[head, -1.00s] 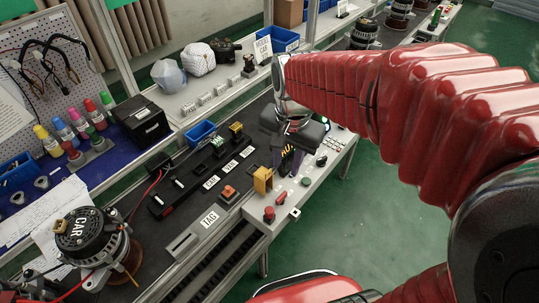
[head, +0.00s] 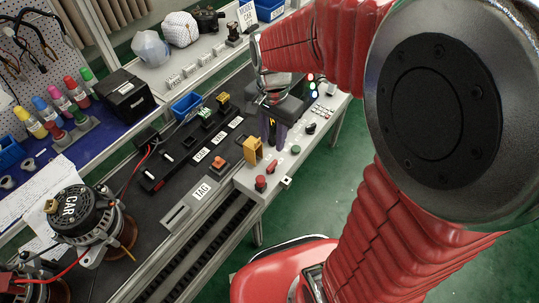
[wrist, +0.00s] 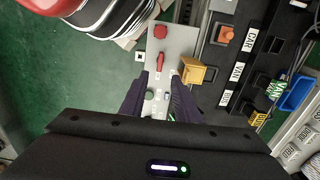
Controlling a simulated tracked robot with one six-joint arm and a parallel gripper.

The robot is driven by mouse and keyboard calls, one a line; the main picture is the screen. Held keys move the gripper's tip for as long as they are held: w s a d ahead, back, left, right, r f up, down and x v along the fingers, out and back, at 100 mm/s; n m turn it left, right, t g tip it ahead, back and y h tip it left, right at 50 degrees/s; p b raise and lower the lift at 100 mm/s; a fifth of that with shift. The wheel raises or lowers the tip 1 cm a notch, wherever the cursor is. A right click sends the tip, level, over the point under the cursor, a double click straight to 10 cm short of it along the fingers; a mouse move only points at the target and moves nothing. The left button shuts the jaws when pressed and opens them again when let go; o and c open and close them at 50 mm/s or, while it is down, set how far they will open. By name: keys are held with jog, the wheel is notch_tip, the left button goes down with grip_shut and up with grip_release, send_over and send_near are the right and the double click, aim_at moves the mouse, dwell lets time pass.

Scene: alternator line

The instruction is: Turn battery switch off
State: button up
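A red lever (wrist: 160,62) stands on the light grey control panel (wrist: 178,36), between a red mushroom button (wrist: 160,32) and a green button (wrist: 150,95). I cannot read which control is the battery switch. In the head view the red lever (head: 271,168) and red mushroom button (head: 260,183) sit at the panel's near end. My gripper (wrist: 159,88) points down over the panel, fingers apart and nothing between them touching. Its fingertips reach just short of the red lever in the picture. In the head view my gripper (head: 271,138) is beyond the yellow box (head: 252,150).
The yellow box (wrist: 192,70) stands close beside the lever. An orange switch (head: 220,162) sits on the dark bench, with CAR and VAN labels nearby. A CAR-marked alternator (head: 82,214) stands at the left. Green floor (head: 330,205) is open right of the panel.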

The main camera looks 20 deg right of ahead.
aim_at(272, 165)
notch_tip(272, 165, down, 11)
jog(key=shift+f, duration=0.2)
dwell(0.3)
grip_shut()
dwell(0.4)
jog(key=shift+a, duration=0.1)
